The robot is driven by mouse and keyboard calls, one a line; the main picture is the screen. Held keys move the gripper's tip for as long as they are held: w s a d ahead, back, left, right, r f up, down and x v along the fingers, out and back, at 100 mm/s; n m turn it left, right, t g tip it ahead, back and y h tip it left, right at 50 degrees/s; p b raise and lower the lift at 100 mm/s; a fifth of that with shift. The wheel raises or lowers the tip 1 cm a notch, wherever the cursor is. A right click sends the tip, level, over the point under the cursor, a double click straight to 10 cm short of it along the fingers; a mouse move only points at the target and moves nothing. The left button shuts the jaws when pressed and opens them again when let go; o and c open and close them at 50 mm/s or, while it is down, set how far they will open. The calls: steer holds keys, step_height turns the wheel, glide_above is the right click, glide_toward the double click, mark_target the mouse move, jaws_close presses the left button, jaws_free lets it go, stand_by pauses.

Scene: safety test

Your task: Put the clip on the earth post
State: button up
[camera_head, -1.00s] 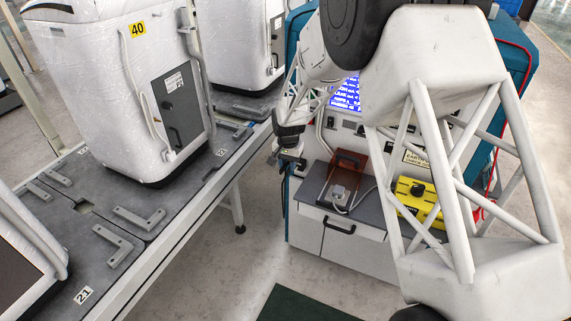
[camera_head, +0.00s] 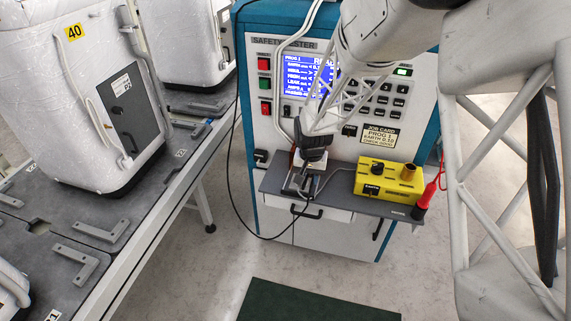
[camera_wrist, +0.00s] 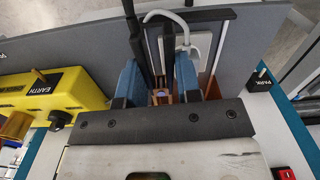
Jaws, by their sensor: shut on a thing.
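My gripper (camera_wrist: 158,92) is shut on a small clip (camera_wrist: 162,96); a copper-coloured bit shows between the blue fingers, the rest is mostly hidden. In the head view my gripper (camera_head: 303,165) is over the left part of the grey shelf, left of the yellow box (camera_head: 344,182). The box also shows at the left in the wrist view (camera_wrist: 85,90). A thin brass post (camera_wrist: 40,76) stands beside its EARTH label, apart from my gripper. A black cable (camera_head: 236,140) loops down from the tester's left side towards my gripper.
A black PARK block (camera_wrist: 260,78) sits at the shelf's left. The box also carries a black knob (camera_head: 378,168) and a brass cylinder (camera_head: 408,172). A red probe (camera_head: 425,195) hangs at the right. A white-wrapped unit (camera_head: 85,110) stands on the left conveyor.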

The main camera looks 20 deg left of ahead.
steer(key=s+d+f, duration=0.2)
steer(key=s+d, duration=0.3)
steer(key=d, duration=0.5)
steer(key=s+d+f, duration=0.2)
steer(key=s+d, duration=0.4)
steer(key=d, duration=0.4)
steer(key=shift+s+f, duration=0.3)
steer(key=shift+w, duration=0.15)
steer(key=shift+w, duration=2.6)
steer(key=shift+w, duration=1.75)
stand_by(0.5)
steer(key=o, duration=0.9)
steer(key=shift+c, duration=0.2)
